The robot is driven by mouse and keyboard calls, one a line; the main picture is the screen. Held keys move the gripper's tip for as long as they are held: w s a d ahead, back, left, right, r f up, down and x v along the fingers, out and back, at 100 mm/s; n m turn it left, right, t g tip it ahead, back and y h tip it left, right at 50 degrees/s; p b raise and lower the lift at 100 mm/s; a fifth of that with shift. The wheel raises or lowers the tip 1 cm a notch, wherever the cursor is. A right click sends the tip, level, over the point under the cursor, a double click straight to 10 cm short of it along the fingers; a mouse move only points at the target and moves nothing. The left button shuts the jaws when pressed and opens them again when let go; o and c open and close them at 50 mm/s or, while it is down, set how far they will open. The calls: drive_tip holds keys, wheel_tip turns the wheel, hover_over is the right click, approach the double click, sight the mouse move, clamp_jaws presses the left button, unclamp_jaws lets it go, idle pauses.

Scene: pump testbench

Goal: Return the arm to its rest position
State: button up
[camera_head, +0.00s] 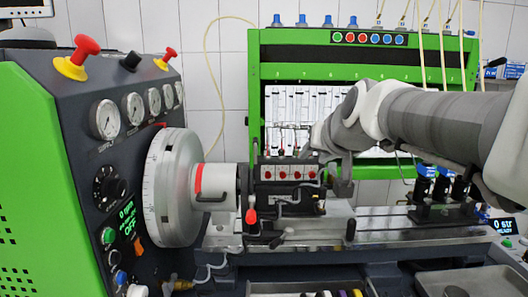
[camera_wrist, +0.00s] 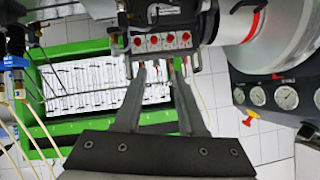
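My arm reaches in from the right in the head view, and my gripper ends behind the top of the pump, where its fingers are mostly hidden. In the wrist view my gripper (camera_wrist: 160,70) shows two grey fingers with a gap between them and nothing held. The fingertips point at the pump (camera_wrist: 160,41), a dark block with a row of red-capped outlets. I cannot tell whether they touch it. The pump (camera_head: 287,173) is also in the middle of the head view, mounted on the bench next to the grey drive flywheel (camera_head: 170,190).
The green control cabinet (camera_head: 40,190) with gauges and red knobs stands at left. A green-framed panel of measuring tubes (camera_head: 285,105) stands behind the pump. Blue-topped parts (camera_head: 442,187) sit on the bench at right, under my arm. Metal trays (camera_head: 475,281) lie at the front right.

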drive_tip(key=s+d+f+g+p, duration=0.1)
drive_tip(key=s+f, duration=0.3)
drive_tip(key=s, duration=0.4)
drive_tip(key=s+d+f+g+h+p, duration=0.1)
drive_tip(key=s+f, duration=0.3)
drive_tip(key=s, duration=0.4)
drive_tip(key=s+d+f+n+g+p, duration=0.1)
drive_tip(key=s+f+g, duration=0.2)
drive_tip(key=s, duration=0.6)
drive_tip(key=shift+f+g+h+p, duration=0.3)
drive_tip(key=shift+f+p, duration=0.1)
drive_tip(key=shift+f, duration=0.4)
drive_tip(key=shift+d, duration=0.15)
